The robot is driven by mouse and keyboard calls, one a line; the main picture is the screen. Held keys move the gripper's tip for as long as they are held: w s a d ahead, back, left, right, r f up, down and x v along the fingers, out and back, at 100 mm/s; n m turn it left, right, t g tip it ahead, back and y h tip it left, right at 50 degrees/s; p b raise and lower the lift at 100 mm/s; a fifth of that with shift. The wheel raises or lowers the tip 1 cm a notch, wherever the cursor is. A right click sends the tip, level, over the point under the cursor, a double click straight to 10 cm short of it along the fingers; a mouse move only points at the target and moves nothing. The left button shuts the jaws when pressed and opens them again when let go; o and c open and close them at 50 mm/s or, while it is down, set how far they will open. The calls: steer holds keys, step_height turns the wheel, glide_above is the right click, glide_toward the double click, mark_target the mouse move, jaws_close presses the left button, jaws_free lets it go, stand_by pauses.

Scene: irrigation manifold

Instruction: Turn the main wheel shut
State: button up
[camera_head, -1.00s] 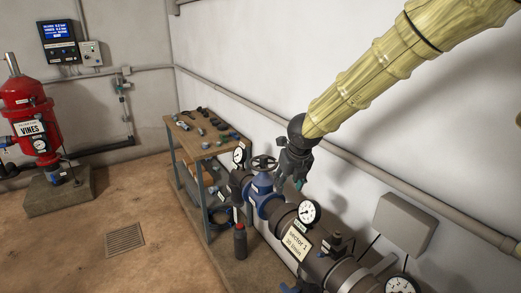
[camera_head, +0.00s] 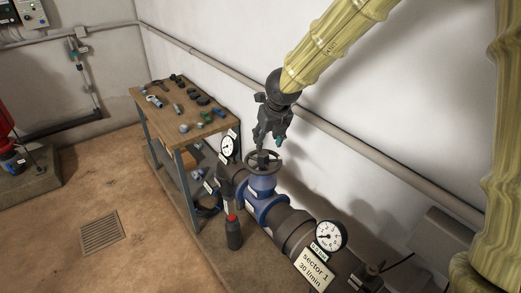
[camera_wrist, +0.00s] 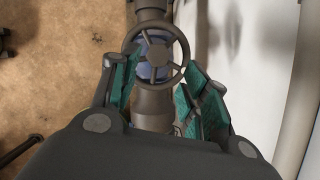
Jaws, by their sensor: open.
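The main wheel (camera_head: 265,161) is a dark spoked handwheel on top of the blue valve body (camera_head: 264,189), in line with the dark pipe. My gripper (camera_head: 271,140) hangs just above the wheel, pointing down. In the wrist view the wheel (camera_wrist: 155,56) lies ahead of my gripper (camera_wrist: 156,88), its round rim and spokes facing the camera. The teal-padded fingers are spread, one on each side of the wheel's lower part. Nothing is held between them. Whether a finger touches the rim cannot be told.
A workbench (camera_head: 158,103) with several small fittings stands left of the valve. A pressure gauge (camera_head: 227,147) rises close to the wheel, and another gauge (camera_head: 330,235) sits nearer on the pipe. The white wall is close behind.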

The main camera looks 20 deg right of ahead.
mark_target(263, 154)
steer(key=p+x, duration=0.1)
steer(key=x, duration=0.6)
steer(key=shift+w+p, duration=0.25)
steer(key=shift+p, duration=0.1)
steer(key=shift+f, duration=0.3)
steer(key=shift+s+a+f+p, duration=0.15)
steer(key=shift+s+p, duration=0.2)
steer(key=shift+w+f, duration=0.6)
steer(key=shift+f, duration=0.2)
steer(key=shift+s+r, duration=0.3)
steer(key=shift+c, duration=0.9)
steer(key=c, duration=0.6)
